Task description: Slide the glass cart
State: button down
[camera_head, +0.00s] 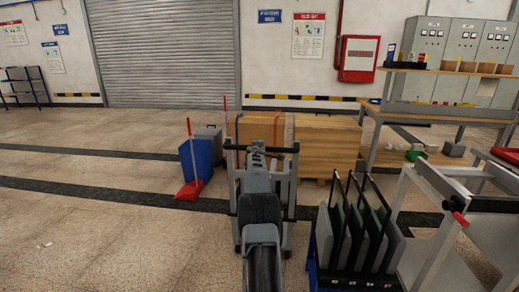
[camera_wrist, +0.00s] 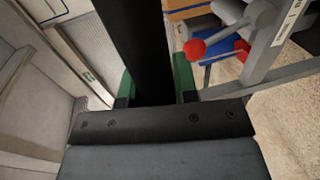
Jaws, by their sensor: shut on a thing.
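A grey-framed cart (camera_head: 292,185) with upright posts and a black crossbar (camera_head: 283,149) stands straight ahead of me, partly hidden behind my arm. I take it to be the glass cart; I cannot make out glass on it. My gripper (camera_head: 258,150) is at the crossbar, between the posts. In the wrist view my gripper (camera_wrist: 155,98) is shut on a black bar (camera_wrist: 138,45), with green pieces on both sides of it. A grey post and a lever with a red knob (camera_wrist: 194,48) show to the right of the bar.
A blue-based rack of upright dark panels (camera_head: 355,245) stands close on the right, beside a white frame (camera_head: 435,215). A wooden crate (camera_head: 330,140) is behind the cart. A blue bin (camera_head: 197,157) and red dustpan (camera_head: 189,190) are left. The left floor is open.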

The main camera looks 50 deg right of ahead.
jog(key=c, duration=1.1)
grip_release()
jog(key=shift+d+r, duration=0.1)
jog(key=shift+d, duration=0.2)
jog(key=shift+o, duration=1.1)
jog(key=shift+w+a, duration=0.2)
jog(key=shift+s, duration=0.1)
jog(key=b+v, duration=0.8)
jog(key=v, duration=0.5)
jog(key=shift+a+b, duration=0.35)
jog(key=shift+b, duration=0.05)
jog(key=shift+s, duration=0.1)
